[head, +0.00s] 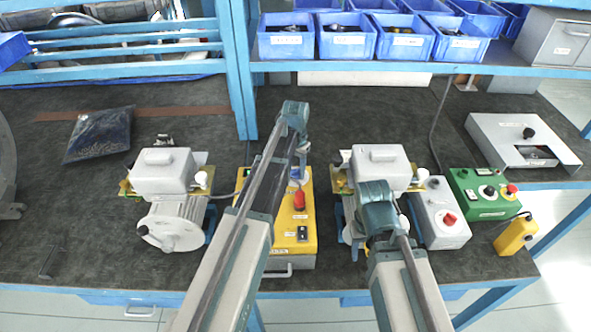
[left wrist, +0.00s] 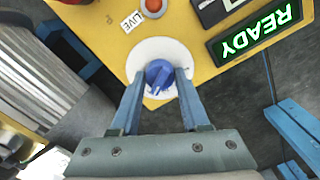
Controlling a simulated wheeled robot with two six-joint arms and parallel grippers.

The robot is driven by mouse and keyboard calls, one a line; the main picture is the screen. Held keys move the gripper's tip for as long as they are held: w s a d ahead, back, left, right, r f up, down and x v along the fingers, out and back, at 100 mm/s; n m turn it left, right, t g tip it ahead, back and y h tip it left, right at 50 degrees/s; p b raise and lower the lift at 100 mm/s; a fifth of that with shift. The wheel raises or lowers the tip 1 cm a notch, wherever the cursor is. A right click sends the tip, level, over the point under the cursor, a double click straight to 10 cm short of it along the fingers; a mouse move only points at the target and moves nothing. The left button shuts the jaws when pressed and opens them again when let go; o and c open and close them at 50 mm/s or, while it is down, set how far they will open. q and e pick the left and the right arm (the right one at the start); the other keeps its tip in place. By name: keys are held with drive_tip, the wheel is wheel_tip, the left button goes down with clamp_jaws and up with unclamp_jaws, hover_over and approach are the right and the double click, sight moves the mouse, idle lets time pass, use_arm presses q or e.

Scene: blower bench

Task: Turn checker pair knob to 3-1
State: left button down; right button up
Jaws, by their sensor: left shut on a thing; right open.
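The yellow checker box (head: 299,230) stands on the bench between two motor units, and part of it is behind my left arm. In the left wrist view the blue pair knob (left wrist: 160,77) sits on a round white dial on the yellow panel. My left gripper (left wrist: 159,84) is over the dial with a finger on each side of the knob, shut on it. The dial's markings are too small to read. My right gripper (head: 378,205) is open near the right motor unit.
A left motor unit (head: 172,226) and a right motor unit (head: 381,168) flank the box. To the right are a grey box with a red button (head: 443,212), a green control box (head: 486,195) and a yellow pendant (head: 516,236). Blue bins (head: 347,37) line the shelf behind.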

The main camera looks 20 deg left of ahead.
sight(295, 170)
idle(0.5)
use_arm(q)
drive_tip(key=shift+c, duration=1.9)
unclamp_jaws()
drive_tip(key=shift+r, duration=0.15)
wheel_tip(295, 170, up, 14)
drive_tip(key=p, duration=1.4)
drive_tip(key=shift+f, duration=0.2)
drive_tip(key=shift+f, duration=0.1)
